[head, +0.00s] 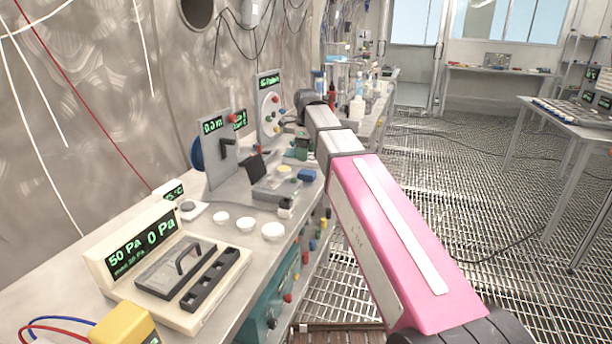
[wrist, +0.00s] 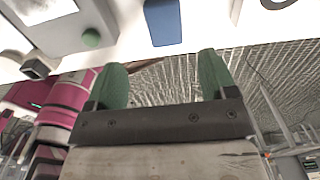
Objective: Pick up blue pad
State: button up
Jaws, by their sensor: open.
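The blue pad (wrist: 163,22) is a small flat blue rectangle on the pale bench surface, at the top middle of the wrist view. In the head view a small blue patch (head: 307,175), apparently the same pad, lies at the bench's right edge. My gripper (wrist: 161,62) has two green fingers spread wide apart with nothing between them. The pad lies beyond the fingertips, apart from them and roughly in line with the gap. In the head view my gripper (head: 302,148) is small and partly hidden by my arm, near the bench edge above the blue patch.
A green knob (wrist: 91,38) is left of the pad in the wrist view. White cups (head: 246,224), a pressure device (head: 170,265) and upright panels (head: 222,150) crowd the bench. Grated floor (head: 450,190) lies open to the right; another table (head: 575,122) stands there.

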aim_at(307, 172)
jog(key=f, duration=0.9)
jog(key=shift+w, duration=0.35)
jog(key=c, duration=1.1)
jog(key=shift+o, duration=0.2)
jog(key=shift+r, duration=0.15)
jog(key=shift+r, duration=0.65)
notch_tip(307, 172, up, 3)
jog(key=shift+f, duration=0.15)
jog(key=s+a+r, duration=0.2)
jog(key=s+r, duration=0.4)
jog(key=s, duration=0.5)
jog(key=shift+s+a+r, duration=0.2)
jog(key=shift+a+r, duration=0.05)
jog(key=shift+r, duration=0.15)
